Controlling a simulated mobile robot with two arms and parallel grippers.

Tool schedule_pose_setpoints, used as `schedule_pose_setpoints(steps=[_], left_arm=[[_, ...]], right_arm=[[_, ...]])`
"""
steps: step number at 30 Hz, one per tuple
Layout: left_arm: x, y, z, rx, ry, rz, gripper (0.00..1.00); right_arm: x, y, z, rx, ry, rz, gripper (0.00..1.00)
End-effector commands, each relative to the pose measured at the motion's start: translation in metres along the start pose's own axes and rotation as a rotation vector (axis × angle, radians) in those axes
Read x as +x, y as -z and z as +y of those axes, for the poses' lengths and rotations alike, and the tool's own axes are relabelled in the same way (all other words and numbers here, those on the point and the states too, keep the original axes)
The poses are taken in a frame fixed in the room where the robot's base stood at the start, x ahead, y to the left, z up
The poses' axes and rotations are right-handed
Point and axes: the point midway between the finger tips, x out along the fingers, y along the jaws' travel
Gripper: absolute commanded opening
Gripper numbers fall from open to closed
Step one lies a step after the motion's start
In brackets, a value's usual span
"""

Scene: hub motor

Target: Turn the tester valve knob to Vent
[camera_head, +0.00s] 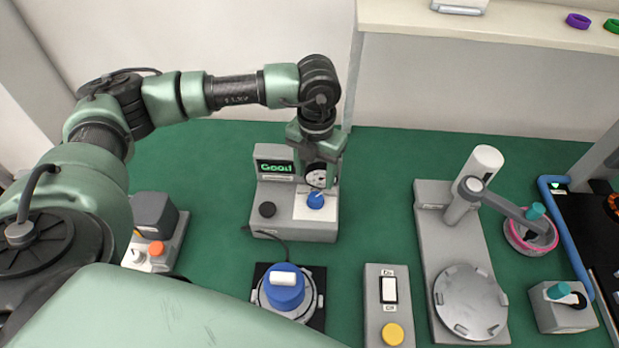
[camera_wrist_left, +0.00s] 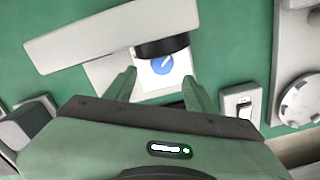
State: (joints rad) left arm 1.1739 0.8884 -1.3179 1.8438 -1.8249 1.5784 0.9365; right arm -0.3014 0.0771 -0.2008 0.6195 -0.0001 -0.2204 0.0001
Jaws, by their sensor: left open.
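The tester (camera_head: 293,228) is a grey box on the green bench, with a screen reading "Good", a dial gauge (camera_head: 317,176) and a black knob (camera_head: 267,209). Its blue valve knob (camera_head: 315,200) sits on a white plate at the right; the plate's lettering is too small to read. In the left wrist view the blue knob (camera_wrist_left: 162,65) shows a white pointer line tilted up to the right. My left gripper (camera_head: 322,172) points down over the tester, just above the blue knob. Its fingers (camera_wrist_left: 160,85) are apart, one on each side of the knob, with nothing between them. My right gripper is out of view.
A blue-capped part (camera_head: 284,290) stands in front of the tester. A grey box with a yellow button (camera_head: 392,334) and a press-like stand (camera_head: 432,225) are to the right. A box with an orange button (camera_head: 156,248) is at left.

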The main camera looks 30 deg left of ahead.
Motion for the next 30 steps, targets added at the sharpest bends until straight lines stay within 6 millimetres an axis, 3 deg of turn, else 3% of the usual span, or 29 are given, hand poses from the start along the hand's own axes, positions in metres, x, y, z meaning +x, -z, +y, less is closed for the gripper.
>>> schedule_pose_setpoints(steps=[15,25,26,30], left_arm=[[0.069,0.001,0.0,-0.001,-0.001,0.004,0.55],[0.075,0.001,0.0,0.001,-0.001,0.002,0.55],[0.075,0.001,0.0,0.001,-0.001,0.002,0.53],[0.075,0.001,0.0,0.0,-0.001,0.002,0.14]], right_arm=[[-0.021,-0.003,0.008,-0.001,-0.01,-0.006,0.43],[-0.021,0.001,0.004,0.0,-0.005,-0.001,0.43],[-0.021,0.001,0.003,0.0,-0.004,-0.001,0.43],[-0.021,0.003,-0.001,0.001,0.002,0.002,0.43]])
